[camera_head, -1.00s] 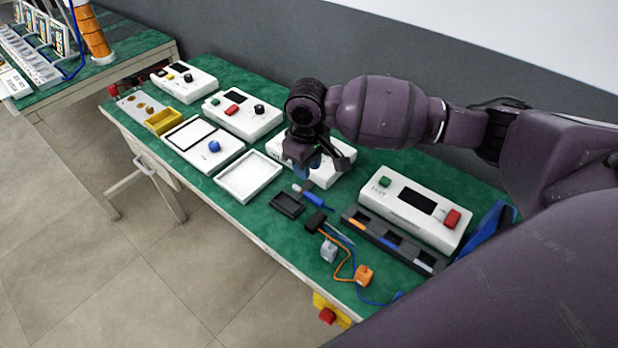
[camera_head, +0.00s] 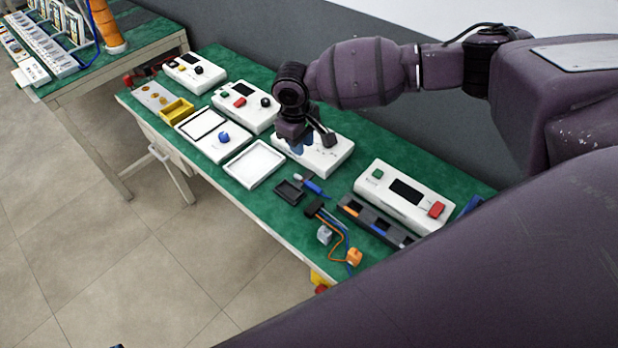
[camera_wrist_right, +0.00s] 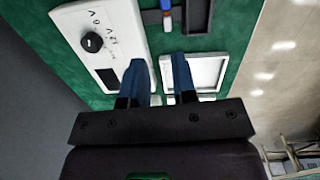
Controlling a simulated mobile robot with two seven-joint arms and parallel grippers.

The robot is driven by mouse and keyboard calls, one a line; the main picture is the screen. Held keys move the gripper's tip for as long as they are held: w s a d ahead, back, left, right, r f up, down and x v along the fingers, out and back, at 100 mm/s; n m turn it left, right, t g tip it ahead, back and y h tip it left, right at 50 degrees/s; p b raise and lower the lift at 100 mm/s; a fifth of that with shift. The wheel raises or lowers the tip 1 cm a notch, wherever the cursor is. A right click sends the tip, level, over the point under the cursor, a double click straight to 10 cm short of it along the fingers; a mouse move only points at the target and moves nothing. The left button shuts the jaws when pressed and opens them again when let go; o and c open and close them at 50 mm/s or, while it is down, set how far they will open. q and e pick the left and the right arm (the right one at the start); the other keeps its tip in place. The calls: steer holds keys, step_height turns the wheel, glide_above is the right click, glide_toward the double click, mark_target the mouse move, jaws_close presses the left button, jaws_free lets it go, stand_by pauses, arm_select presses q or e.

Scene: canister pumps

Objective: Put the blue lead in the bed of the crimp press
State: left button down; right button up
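My right gripper (camera_head: 302,147) hangs fingers down over the front left part of a white device; its blue fingers are apart with nothing between them, as the right wrist view (camera_wrist_right: 160,75) also shows. A blue wire (camera_head: 334,219) lies beside an orange lead (camera_head: 333,244) by a black connector (camera_head: 314,209). A separate blue piece with a pale tip (camera_head: 315,188) lies nearer the gripper; I cannot tell which is the blue lead. A white device with green and red buttons (camera_head: 400,207) stands at the right; I cannot tell whether it is the crimp press. My left gripper is out of view.
An empty white tray (camera_head: 235,171) and a small black tray (camera_head: 285,197) lie near the front edge. A dark slotted rack (camera_head: 361,227) stands before the right-hand device. Several white devices stand farther left. Some green tabletop is clear between them.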

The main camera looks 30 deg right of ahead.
step_height(320, 180, down, 2)
steer(key=y, duration=0.1)
glide_above(301, 177)
step_height(301, 177, down, 6)
steer(key=shift+f+b, duration=0.2)
steer(key=shift+b, duration=0.25)
step_height(301, 177, down, 4)
steer(key=shift+a+f, duration=0.1)
steer(key=shift+f, duration=0.25)
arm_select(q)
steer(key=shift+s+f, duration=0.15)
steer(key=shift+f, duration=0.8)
arm_select(e)
steer(key=shift+m, duration=0.3)
jaws_close()
